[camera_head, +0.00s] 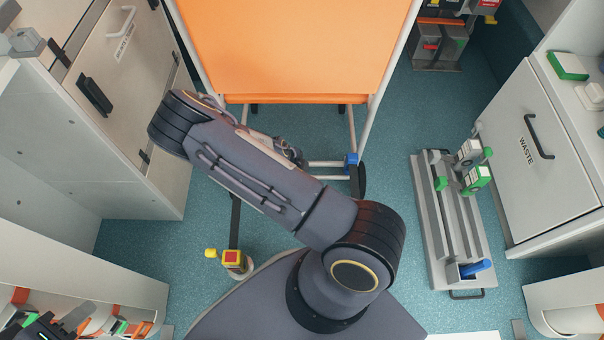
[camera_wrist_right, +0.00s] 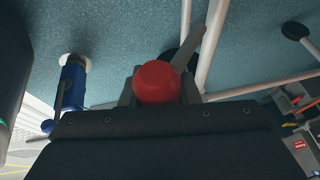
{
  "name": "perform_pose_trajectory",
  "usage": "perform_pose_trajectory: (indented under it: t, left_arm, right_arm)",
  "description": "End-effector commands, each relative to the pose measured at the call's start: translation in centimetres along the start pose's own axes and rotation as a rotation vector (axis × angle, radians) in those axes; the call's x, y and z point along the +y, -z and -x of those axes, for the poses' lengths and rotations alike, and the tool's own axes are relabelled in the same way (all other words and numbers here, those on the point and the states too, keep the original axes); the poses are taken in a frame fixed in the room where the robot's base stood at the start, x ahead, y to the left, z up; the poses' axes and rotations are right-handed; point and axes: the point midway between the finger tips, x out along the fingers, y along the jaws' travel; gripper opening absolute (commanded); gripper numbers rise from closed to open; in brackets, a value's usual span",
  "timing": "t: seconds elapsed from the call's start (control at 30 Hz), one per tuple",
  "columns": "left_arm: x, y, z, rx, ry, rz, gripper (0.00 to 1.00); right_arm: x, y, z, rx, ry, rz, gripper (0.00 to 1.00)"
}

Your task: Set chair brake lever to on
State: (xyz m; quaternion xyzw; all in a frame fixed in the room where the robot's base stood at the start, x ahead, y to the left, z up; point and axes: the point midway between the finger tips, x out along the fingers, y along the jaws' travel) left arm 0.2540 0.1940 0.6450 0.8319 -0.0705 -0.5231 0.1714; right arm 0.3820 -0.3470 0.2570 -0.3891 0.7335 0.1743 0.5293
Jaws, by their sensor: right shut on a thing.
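The chair (camera_head: 300,50) has an orange panel on a white tube frame, at the top middle of the head view. A red round knob (camera_wrist_right: 158,82), which looks like the brake lever's end, shows between the fingers of my right gripper (camera_wrist_right: 160,92) in the right wrist view. That gripper is shut on it. In the head view my right arm covers the knob. My left gripper (camera_head: 48,326) is at the bottom left corner, away from the chair, partly cut off; its opening is unclear.
A blue caster part (camera_head: 351,160) is on the chair's lower frame. A red and yellow fitting (camera_head: 232,259) stands on the floor. A grey rail unit (camera_head: 440,220) lies right, beside the waste cabinet (camera_head: 540,150). Another cabinet (camera_head: 100,90) stands left. Some floor between is clear.

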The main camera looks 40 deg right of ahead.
Motion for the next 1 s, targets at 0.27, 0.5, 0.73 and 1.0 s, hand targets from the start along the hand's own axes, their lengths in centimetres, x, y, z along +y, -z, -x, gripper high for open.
perform_pose_trajectory:
  t: [0.27, 0.5, 0.73, 1.0]
  left_arm:
    - [0.0, 0.0, 0.0, 0.0, 0.0, 0.0, 0.36]
    - [0.0, 0.0, 0.0, 0.0, 0.0, 0.0, 0.36]
    - [0.1, 0.1, 0.2, 0.0, 0.0, 0.0, 0.36]
    - [0.9, 1.0, 1.9, 0.0, 0.0, 0.0, 0.36]
  right_arm:
    - [0.0, 0.1, 0.0, 0.001, 0.0, 0.002, 0.32]
    - [0.0, 0.0, 0.0, 0.0, 0.001, 0.001, 0.51]
    - [-0.1, 0.0, 0.5, -0.001, 0.002, 0.001, 0.51]
    - [-0.2, 0.1, 5.0, -0.001, 0.003, 0.003, 0.51]
